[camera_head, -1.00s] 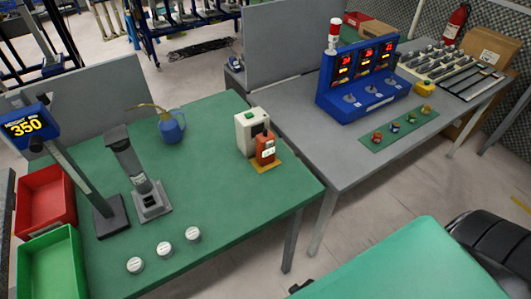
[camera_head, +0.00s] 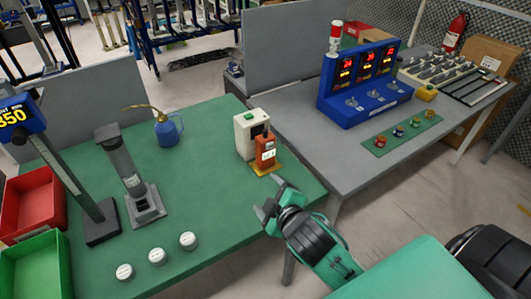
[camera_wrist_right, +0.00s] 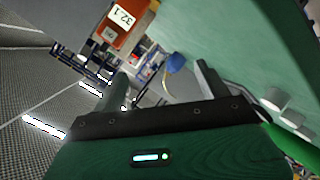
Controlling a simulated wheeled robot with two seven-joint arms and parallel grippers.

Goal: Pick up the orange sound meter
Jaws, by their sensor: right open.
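The orange sound meter (camera_head: 265,151) stands upright on a small yellow-orange base (camera_head: 266,170) near the right edge of the green table, in front of a pale boxy device (camera_head: 246,133). In the right wrist view the sound meter (camera_wrist_right: 113,28), with a white display, is at the upper left, partly cut off by the frame's top. My right gripper (camera_head: 265,202) is open and empty at the table's front right edge, below and apart from the meter. Its two fingers also show in the right wrist view (camera_wrist_right: 163,85), with nothing between them. My left gripper is not in view.
On the green table (camera_head: 205,190) are three white round pieces (camera_head: 156,256), a grey stand (camera_head: 140,195), a blue oil can (camera_head: 168,130), and red (camera_head: 30,205) and green (camera_head: 38,262) bins. A grey table with a blue display console (camera_head: 365,82) stands to the right.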

